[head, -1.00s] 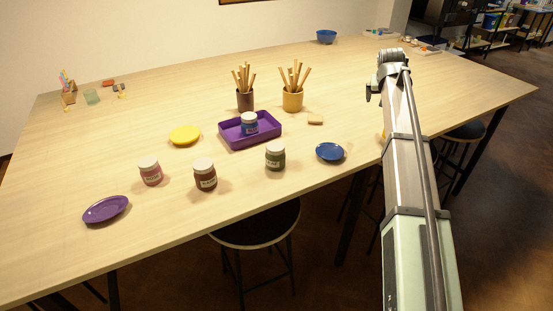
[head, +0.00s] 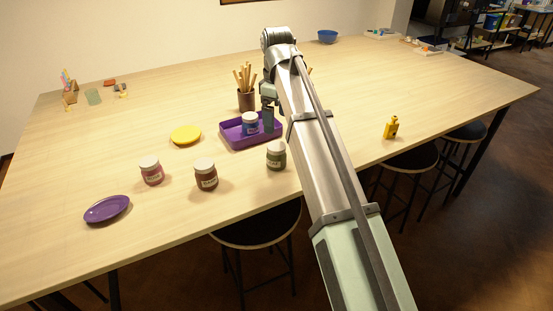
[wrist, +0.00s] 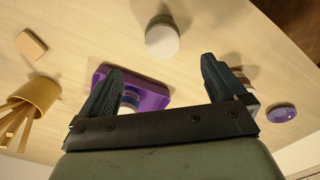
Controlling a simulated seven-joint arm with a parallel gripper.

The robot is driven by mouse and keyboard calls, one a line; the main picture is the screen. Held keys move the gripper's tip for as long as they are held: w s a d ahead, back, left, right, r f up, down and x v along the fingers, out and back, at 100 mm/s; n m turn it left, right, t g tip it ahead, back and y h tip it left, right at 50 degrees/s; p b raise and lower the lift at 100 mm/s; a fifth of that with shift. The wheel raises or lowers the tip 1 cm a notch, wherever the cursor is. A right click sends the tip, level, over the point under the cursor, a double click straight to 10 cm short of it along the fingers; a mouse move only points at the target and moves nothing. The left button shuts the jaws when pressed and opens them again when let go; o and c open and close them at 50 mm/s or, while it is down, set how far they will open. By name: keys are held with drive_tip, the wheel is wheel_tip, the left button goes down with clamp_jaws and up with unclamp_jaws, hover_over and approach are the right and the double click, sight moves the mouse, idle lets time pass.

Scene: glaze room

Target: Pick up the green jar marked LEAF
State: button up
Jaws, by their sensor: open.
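The green jar (head: 276,156) with a white lid stands upright on the table, in front of the purple tray, right beside my arm in the head view. Its label is too small to read for sure. In the wrist view a white-lidded jar (wrist: 162,38), which looks like the same one, sits just beyond the gap between my fingertips. My gripper (wrist: 162,70) is open and empty, above the tray area. In the head view its finger (head: 268,119) shows in front of the tray, apart from the jar.
The purple tray (head: 236,142) holds a blue jar (head: 250,126). A yellow bottle (head: 391,128) stands right of my arm.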

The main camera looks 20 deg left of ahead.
sight(277, 146)
wheel_tip(277, 146, down, 8)
drive_tip(key=shift+r, duration=0.1)
drive_tip(key=shift+s+f, duration=0.2)
drive_tip(key=shift+f, duration=2.45)
drive_tip(key=c, duration=1.3)
